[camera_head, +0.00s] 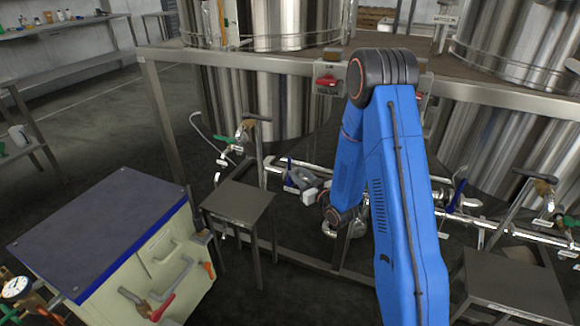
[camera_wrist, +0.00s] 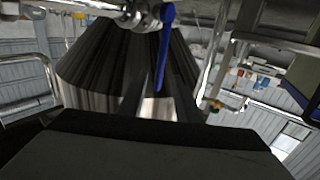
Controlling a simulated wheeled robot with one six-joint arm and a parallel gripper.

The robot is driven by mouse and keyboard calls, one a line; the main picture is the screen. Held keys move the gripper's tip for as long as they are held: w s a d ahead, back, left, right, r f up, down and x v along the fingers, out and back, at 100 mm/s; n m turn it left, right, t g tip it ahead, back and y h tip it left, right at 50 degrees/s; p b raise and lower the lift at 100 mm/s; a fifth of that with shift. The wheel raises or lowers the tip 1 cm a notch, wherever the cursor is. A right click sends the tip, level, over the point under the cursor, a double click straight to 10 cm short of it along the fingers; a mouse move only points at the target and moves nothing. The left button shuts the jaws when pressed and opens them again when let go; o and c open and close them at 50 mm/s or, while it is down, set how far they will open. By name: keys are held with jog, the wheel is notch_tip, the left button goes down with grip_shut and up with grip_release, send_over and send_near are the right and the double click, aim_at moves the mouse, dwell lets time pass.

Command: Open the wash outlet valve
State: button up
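A valve with a blue lever handle (camera_head: 289,166) sits on the metal pipework beneath the left tank. No label shows that it is the wash outlet valve. In the wrist view the blue lever (camera_wrist: 165,45) hangs from a shiny metal fitting (camera_wrist: 135,16) at the top, a little right of the middle. My gripper (camera_head: 296,180) is low behind the small stand, close to the blue lever, at the end of my blue arm. I cannot tell whether it touches the lever.
A small metal stand (camera_head: 240,203) is just left of my gripper. A cream cabinet with a dark top (camera_head: 105,230) is at lower left. The platform frame (camera_head: 168,125) surrounds the pipes. Another blue-handled valve (camera_head: 458,195) is at right. Open floor (camera_head: 95,145) lies at left.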

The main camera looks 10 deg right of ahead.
aim_at(290, 166)
jog(key=shift+x, duration=3.65)
grip_shut()
